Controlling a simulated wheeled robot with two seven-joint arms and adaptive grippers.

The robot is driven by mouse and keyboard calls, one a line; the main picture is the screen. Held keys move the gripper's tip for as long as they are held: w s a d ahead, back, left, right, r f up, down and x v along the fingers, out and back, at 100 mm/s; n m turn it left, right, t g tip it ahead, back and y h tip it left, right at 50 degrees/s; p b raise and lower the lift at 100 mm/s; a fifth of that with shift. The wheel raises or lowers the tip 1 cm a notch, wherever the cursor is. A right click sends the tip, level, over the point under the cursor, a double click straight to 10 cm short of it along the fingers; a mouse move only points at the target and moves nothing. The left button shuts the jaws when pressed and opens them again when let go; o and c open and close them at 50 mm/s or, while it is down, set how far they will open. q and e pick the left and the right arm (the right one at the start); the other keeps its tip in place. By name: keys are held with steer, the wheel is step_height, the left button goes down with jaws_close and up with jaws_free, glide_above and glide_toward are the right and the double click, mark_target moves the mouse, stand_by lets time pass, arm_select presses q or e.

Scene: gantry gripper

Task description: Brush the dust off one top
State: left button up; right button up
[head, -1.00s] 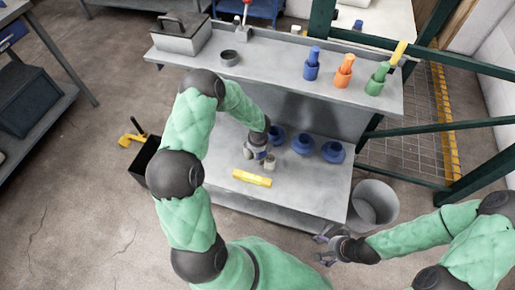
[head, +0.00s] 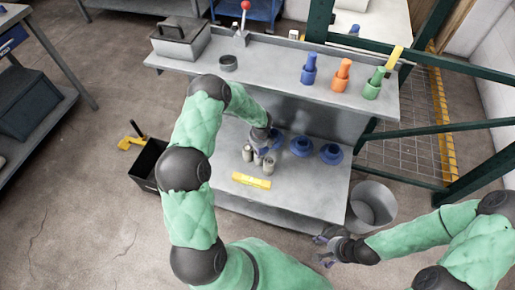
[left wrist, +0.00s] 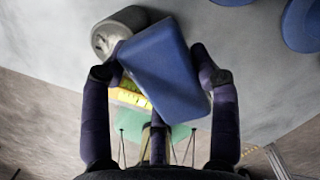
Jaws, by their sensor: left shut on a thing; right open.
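My left gripper (head: 262,148) is over the lower bench among short grey cylinders. In the left wrist view its fingers (left wrist: 158,78) are shut on a blue block (left wrist: 165,70). A grey cylinder (left wrist: 122,30) with a paler end shows just beyond the block's upper left; whether they touch I cannot tell. In the head view one cylinder (head: 247,153) stands left of the gripper and another (head: 269,166) stands in front of it. Dust on their tops is too small to make out. My right gripper (head: 328,246) is open and empty, low at the bench's right front.
A yellow bar (head: 252,181) lies near the lower bench's front edge. Blue flanged pieces (head: 301,146) stand behind and right of the gripper. The upper shelf (head: 270,70) holds blue, orange and green pieces. A grey bin (head: 371,205) stands at the right.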

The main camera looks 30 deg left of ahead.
arm_select(q)
steer(key=shift+r+p, duration=2.45)
steer(key=shift+r, duration=0.55)
